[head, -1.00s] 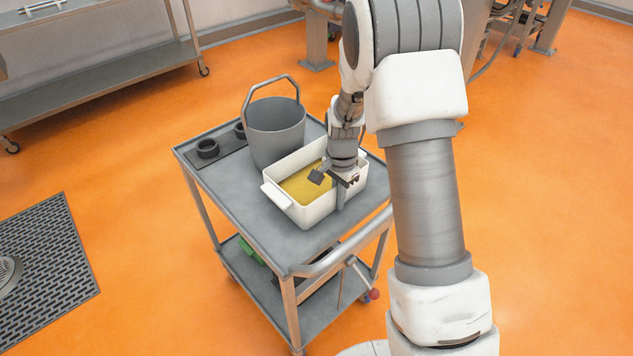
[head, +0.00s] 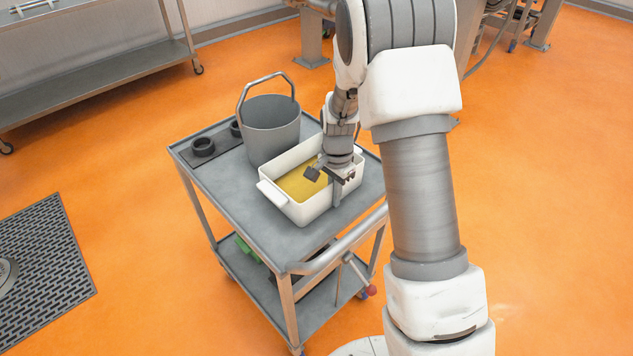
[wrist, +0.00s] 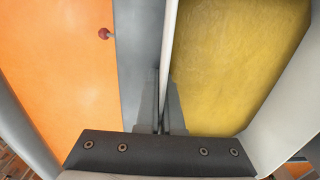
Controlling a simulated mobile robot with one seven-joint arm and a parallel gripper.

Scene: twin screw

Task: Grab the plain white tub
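The plain white tub (head: 308,211) is a rectangular container with side handles, sitting on the top of a grey cart and holding a yellow mass (head: 300,184). My gripper (head: 335,190) points down at the tub's right-hand wall, with one finger outside it. In the wrist view my gripper (wrist: 164,115) has its fingers close together on either side of the thin white wall (wrist: 168,60), one outside and one on the yellow side. It looks shut on that wall. The fingertips are partly hidden.
A grey bucket (head: 271,130) with a raised handle stands right behind the tub. A black holder (head: 203,147) lies at the cart's left. The cart top (head: 240,205) is bare at front left. The cart's push bar (head: 335,247) runs along the near side. Orange floor surrounds the cart.

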